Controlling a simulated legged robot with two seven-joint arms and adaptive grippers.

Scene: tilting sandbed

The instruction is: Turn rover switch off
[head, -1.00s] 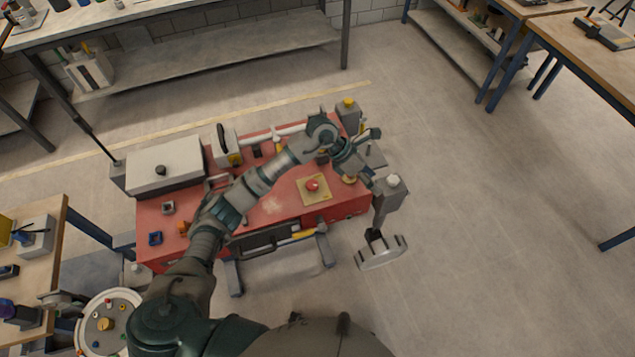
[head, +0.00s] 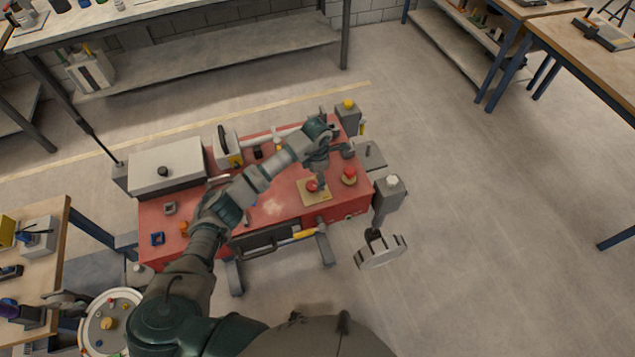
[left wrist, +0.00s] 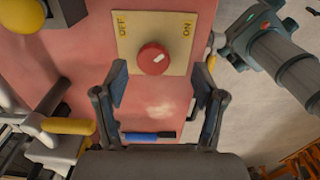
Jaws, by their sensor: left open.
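The rover (head: 275,207) is a red box-shaped body on the floor. On it is a pale yellow switch plate (head: 325,195) with a round red knob (head: 312,186). In the left wrist view the plate (left wrist: 175,22) reads OFF at left and ON at right. The white mark on the knob (left wrist: 153,58) points up and right, toward ON. My left gripper (head: 317,176) is above the knob. In the left wrist view its fingers (left wrist: 160,75) are open and apart, one on each side just below the knob. Whether they touch it cannot be told. My right gripper is not in view.
A red mushroom button (head: 349,175) stands right of the plate. A grey post with a yellow cap (head: 348,115) and a grey wheel mount (head: 390,192) are at the rover's right end. A white box (head: 165,168) sits at its left. Floor at right is clear.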

